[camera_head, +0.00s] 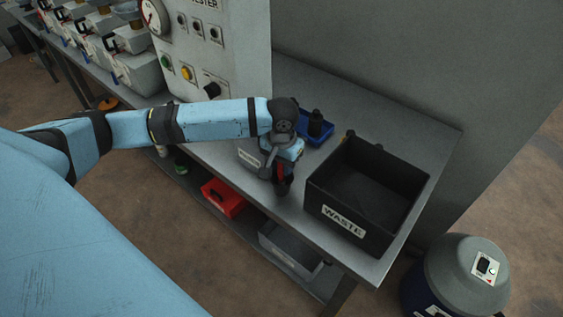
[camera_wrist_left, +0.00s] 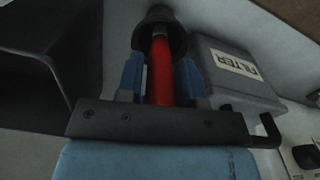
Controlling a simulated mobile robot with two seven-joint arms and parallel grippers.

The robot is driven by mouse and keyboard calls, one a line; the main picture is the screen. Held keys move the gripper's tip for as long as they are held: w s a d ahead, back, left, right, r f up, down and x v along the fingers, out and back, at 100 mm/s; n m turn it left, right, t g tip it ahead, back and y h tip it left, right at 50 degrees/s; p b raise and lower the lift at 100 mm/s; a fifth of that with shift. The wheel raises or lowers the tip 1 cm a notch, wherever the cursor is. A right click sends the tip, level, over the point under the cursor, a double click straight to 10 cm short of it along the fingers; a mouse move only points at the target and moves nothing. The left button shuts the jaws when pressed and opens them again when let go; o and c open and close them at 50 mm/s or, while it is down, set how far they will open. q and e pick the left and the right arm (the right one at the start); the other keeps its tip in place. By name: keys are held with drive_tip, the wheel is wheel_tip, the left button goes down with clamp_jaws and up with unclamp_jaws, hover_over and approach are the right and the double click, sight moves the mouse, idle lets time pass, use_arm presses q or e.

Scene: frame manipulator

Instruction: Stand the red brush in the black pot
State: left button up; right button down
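A red brush handle (camera_wrist_left: 161,72) runs between the two blue fingers of my left gripper (camera_wrist_left: 158,80) in the left wrist view, and the fingers look closed against its sides. A flared black piece (camera_wrist_left: 160,32) surrounds the handle's far end; I cannot tell whether it is the pot or the brush's own head. In the head view my left gripper (camera_head: 282,163) points down over the table's front part. A little red shows there, with a dark piece (camera_head: 283,187) below it, close to the tabletop. My wrist hides much of the brush. My right gripper is not in view.
The black WASTE bin (camera_head: 345,221) stands right of my gripper. A grey FILTER box (camera_wrist_left: 235,72) is close beside it. Behind is a blue tray (camera_head: 326,138) holding a dark upright object (camera_head: 316,122). The tester cabinet (camera_head: 235,50) rises behind my arm.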

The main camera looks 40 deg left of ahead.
use_arm(q)
drive_tip(key=shift+o, duration=1.1)
drive_tip(key=shift+r, duration=0.25)
wheel_tip(320, 180, up, 12)
drive_tip(key=shift+f, duration=0.1)
